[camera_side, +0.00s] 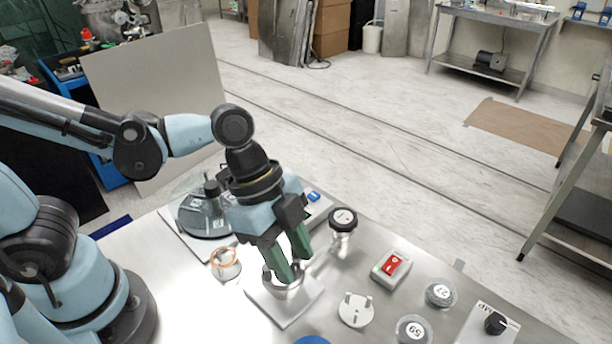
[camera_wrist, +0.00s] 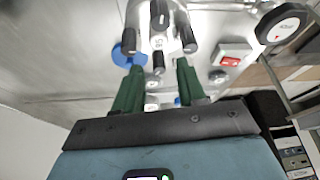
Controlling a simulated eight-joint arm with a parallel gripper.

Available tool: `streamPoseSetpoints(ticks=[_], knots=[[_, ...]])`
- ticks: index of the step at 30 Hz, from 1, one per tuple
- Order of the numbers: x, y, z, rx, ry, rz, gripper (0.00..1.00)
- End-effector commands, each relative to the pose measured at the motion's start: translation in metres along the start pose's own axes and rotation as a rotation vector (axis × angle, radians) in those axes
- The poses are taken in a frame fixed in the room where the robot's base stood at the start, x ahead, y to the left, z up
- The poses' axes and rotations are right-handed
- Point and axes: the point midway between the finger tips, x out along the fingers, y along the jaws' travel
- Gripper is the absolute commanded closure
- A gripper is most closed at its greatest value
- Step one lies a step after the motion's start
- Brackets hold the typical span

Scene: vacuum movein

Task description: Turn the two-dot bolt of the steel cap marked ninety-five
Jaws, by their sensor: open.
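My gripper (camera_side: 287,276) points down with its two green fingers apart, over a small steel fitting (camera_side: 283,289) on a pale square plate (camera_side: 302,306). The fingers partly hide the fitting. In the wrist view my gripper (camera_wrist: 158,78) is open, with several dark-topped posts ahead of and between its fingers. A small two-digit mark (camera_wrist: 158,43) shows among these posts; it looks like 95 but is blurred. The posts' dots cannot be made out, so I cannot tell which is the two-dot bolt. I see no clear contact between fingers and posts.
A red rocker switch (camera_side: 391,265), a black-rimmed gauge (camera_side: 343,219) and a white disc with lugs (camera_side: 356,309) stand to the right. Numbered round pieces (camera_side: 440,292) and a black knob (camera_side: 495,323) lie further right. A copper-ringed glass piece (camera_side: 226,263) and a glass dome (camera_side: 203,212) stand left.

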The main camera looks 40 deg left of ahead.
Motion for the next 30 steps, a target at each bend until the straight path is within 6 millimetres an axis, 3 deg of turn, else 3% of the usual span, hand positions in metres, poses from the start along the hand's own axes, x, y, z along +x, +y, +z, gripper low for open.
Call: streamPoseSetpoints(ticks=[14, 23, 30], knots=[[0.0091, 0.0003, 0.0001, 0.0, 0.0, 0.0, 0.6], [0.009, 0.0003, 0.0002, 0.0, 0.0, 0.0, 1.0], [0.009, 0.0008, 0.0002, -0.017, -0.001, -0.006, 1.0]])
